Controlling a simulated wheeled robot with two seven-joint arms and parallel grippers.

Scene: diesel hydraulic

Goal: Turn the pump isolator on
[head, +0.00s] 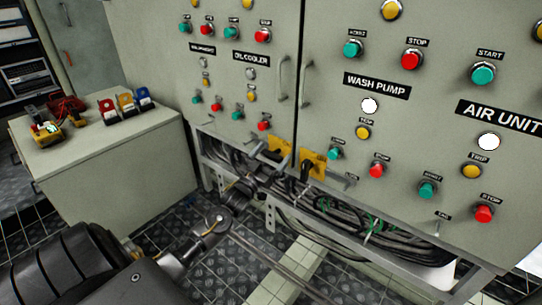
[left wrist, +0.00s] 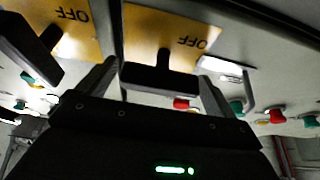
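Two yellow isolator plates with black handles sit at the cabinet's lower edge. The right plate (head: 319,156) is on the WASH PUMP door, and its black handle (head: 305,171) points down. In the left wrist view, upside down, both plates read OFF. My left gripper (head: 254,184) is low in front of the left plate. In the left wrist view its open fingers (left wrist: 158,88) stand either side of one black handle (left wrist: 160,79); contact is unclear. The other handle (left wrist: 30,45) is outside them. My right gripper is not in view.
Buttons and lamps cover the panel above, including a red stop button (head: 376,171) and a green one (head: 337,152). Bundled cables (head: 340,215) run in an open frame below. A grey cabinet (head: 110,165) at left carries padlocks (head: 125,104). Tiled floor is in front.

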